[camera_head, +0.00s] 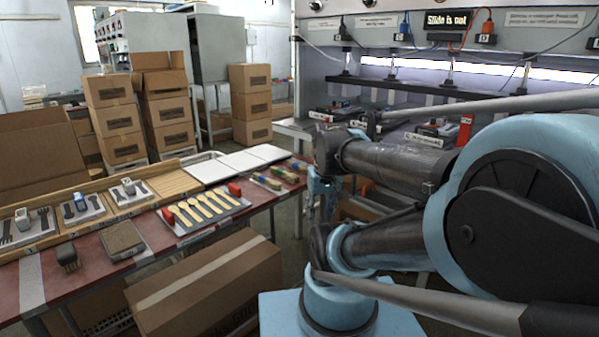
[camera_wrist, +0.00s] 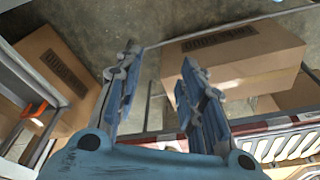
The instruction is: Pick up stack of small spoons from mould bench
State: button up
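Several pale wooden spoons (camera_head: 205,207) lie side by side on a light tray on the red-topped bench (camera_head: 90,262), with red items at two corners. Pale utensil shapes (camera_wrist: 290,146) also show at the lower right of the wrist view. To the left, dark utensil shapes (camera_head: 83,207) lie in wooden-framed trays, with small devices on them. I cannot tell which pieces are the stack of small spoons. My gripper (camera_wrist: 158,75) is open and empty, its blue fingers apart above the floor. In the head view it is partly hidden by my arm, right of the bench.
A closed cardboard box (camera_head: 210,285) stands on the floor before the bench. Stacked boxes (camera_head: 112,118) stand behind it. White panels (camera_head: 240,160) lie at the bench's far end.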

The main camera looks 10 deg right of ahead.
jog(key=w+d+r+n+y, duration=0.1)
jog(key=w+r, duration=0.4)
jog(key=w, duration=0.4)
jog(key=w+r+n, duration=0.2)
jog(key=w+r, duration=0.2)
jog(key=w, duration=0.5)
jog(key=w+d+r+n+y, duration=0.1)
jog(key=w+r, duration=0.4)
jog(key=w, duration=0.4)
jog(key=n+t, duration=0.1)
jog(key=n, duration=0.1)
send_over(299, 168)
jog(key=d, duration=0.2)
jog(key=f, duration=0.9)
jog(key=shift+w+a+f, duration=0.15)
jog(key=shift+w+f, duration=0.05)
jog(key=shift+f, duration=0.05)
jog(key=shift+a+x, duration=0.2)
jog(key=shift+x, duration=1.45)
jog(key=shift+a+x, duration=0.25)
jog(key=shift+x, duration=1.4)
jog(key=shift+s, duration=0.1)
grip_shut()
